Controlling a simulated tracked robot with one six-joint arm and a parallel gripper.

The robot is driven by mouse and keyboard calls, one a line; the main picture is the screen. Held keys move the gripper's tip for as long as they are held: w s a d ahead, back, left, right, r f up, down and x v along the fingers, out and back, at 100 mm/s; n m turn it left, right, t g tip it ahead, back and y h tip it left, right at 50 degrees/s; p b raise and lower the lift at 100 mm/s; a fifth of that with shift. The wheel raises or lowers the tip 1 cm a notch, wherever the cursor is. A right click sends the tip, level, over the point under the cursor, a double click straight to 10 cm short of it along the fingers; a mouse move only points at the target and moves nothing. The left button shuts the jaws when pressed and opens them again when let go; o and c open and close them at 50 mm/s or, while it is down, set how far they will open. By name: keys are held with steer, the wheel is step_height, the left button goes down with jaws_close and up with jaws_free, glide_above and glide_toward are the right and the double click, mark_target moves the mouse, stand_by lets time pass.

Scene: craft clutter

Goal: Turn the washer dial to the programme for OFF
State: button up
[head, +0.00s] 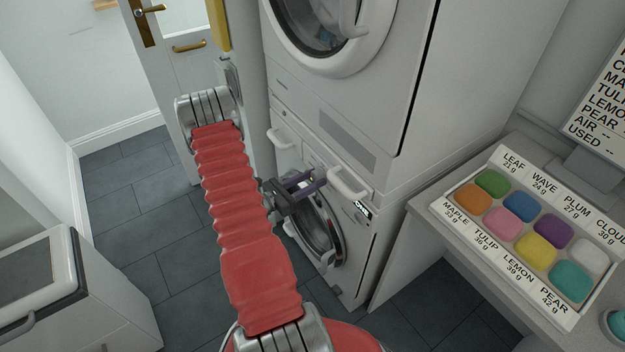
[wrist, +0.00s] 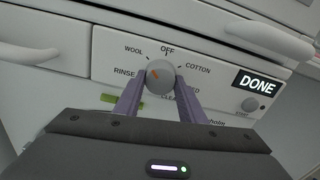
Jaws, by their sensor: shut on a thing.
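The washer dial (wrist: 160,71) is a round grey knob on the white panel in the wrist view. In the head view my gripper (head: 303,187) reaches the front of the lower machine, the washer (head: 352,252); the dial is hidden there. Labels below the dial are partly covered by the fingers.
A display reading DONE (wrist: 256,84) and a START button (wrist: 250,104) are right of the dial. White handles flank the panel (head: 348,183). Another machine (head: 365,60) is stacked above. A counter with a tray of coloured blocks (head: 448,208) stands at right.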

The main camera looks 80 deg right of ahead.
steer(key=m, duration=0.4)
steer(key=shift+w+a, duration=0.1)
steer(key=m, duration=0.5)
stand_by(0.3)
steer(key=shift+f, duration=0.1)
steer(key=o, duration=1)
steer(key=shift+o, duration=0.2)
steer(key=v, duration=1.3)
steer(key=shift+w+a, duration=0.25)
steer(key=shift+w, duration=0.05)
